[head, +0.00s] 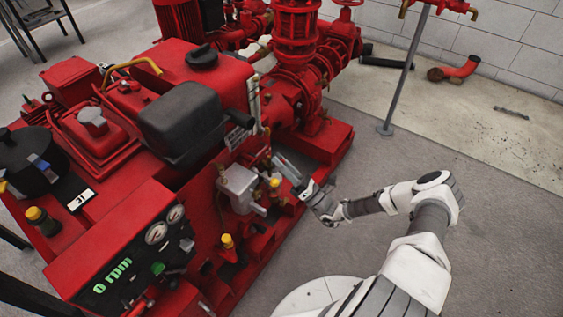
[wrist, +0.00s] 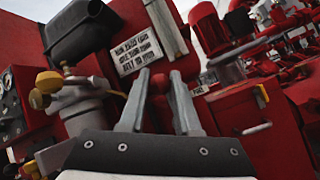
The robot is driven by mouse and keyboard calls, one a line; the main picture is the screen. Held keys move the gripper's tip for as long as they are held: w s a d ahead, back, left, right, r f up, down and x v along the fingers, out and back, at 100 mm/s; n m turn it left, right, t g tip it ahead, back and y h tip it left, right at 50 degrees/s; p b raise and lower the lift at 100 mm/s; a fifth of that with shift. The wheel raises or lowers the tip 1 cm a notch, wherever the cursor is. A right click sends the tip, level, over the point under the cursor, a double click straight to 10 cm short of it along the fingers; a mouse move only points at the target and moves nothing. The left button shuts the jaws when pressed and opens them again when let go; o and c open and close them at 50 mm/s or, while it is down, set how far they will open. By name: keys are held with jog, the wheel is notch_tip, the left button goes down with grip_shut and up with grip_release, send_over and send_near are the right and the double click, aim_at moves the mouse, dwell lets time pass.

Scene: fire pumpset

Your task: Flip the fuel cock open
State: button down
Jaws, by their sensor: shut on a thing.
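My gripper (head: 282,163) is at the near side of the red engine, low beside the grey carburettor. In the wrist view its two grey fingers (wrist: 161,75) reach up below a white warning label. They stand a little apart, with a small dark red piece (wrist: 160,86) between them, seemingly the fuel cock lever. The fingers partly hide it, so its exact angle cannot be told. The grey carburettor (head: 240,187) with brass-coloured fittings is left of the gripper; it also shows in the wrist view (wrist: 82,108).
The black air-cleaner or muffler box (head: 182,120) overhangs the engine's near side. A gauge panel (head: 135,250) stands at lower left. The red pump (head: 297,80) and base rise behind the gripper. Bare floor (head: 480,250) lies to the right.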

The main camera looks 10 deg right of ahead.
jog(key=c, duration=0.6)
grip_release()
jog(key=shift+s+f, duration=0.1)
jog(key=p+v, duration=0.1)
jog(key=v, duration=1.1)
jog(key=shift+a, duration=0.1)
